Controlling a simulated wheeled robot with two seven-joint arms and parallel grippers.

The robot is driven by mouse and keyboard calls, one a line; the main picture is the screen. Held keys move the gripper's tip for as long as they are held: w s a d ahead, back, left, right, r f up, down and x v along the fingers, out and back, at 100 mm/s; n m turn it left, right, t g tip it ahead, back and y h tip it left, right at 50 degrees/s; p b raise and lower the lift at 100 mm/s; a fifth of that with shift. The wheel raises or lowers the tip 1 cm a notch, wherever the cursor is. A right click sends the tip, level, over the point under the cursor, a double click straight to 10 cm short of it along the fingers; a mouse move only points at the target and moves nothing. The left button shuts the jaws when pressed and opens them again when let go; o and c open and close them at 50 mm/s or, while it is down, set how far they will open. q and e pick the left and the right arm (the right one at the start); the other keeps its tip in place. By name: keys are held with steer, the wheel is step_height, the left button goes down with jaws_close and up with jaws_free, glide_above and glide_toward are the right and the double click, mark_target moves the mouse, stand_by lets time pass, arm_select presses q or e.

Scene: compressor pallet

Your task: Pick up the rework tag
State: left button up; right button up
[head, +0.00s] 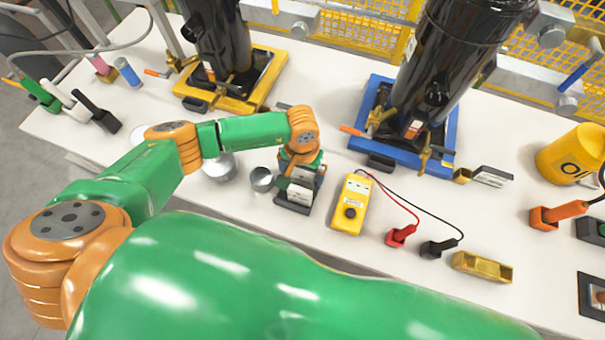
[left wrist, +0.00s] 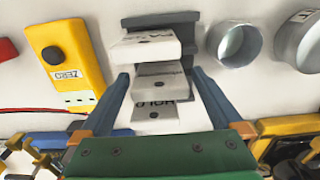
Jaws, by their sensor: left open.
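A dark tag holder (left wrist: 160,20) with 3 white tags in stepped rows stands in the middle of the left wrist view. The lowest tag (left wrist: 154,116) seems to read HOLD, upside down. The middle tag (left wrist: 158,84) and the upper tag (left wrist: 146,48) have lettering I cannot read, so I cannot tell which is the rework tag. My left gripper (left wrist: 160,76) is open, with its blue-grey fingers on either side of the tags and nothing clearly gripped. In the head view my left gripper (head: 299,172) is over the holder, partly hiding it. My right gripper is not visible.
A metal cup (head: 262,179) stands just left of the holder, a yellow meter (head: 351,204) just right. Red (head: 400,236) and black (head: 438,247) clips lie farther right. Blue (head: 372,147) and yellow (head: 250,95) compressor bases stand behind. The front strip of table (head: 400,275) is clear.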

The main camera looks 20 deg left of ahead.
arm_select(q)
steer(key=shift+w+f, duration=0.25)
steer(key=shift+f, duration=0.15)
steer(key=shift+s, duration=0.15)
steer(key=c, duration=1.4)
steer(key=shift+o, duration=0.2)
step_height(320, 180, up, 10)
steer(key=shift+b, duration=0.85)
steer(key=s+a+r, duration=0.4)
steer(key=a+r, duration=0.1)
steer(key=r, duration=0.6)
steer(key=shift+a, duration=0.2)
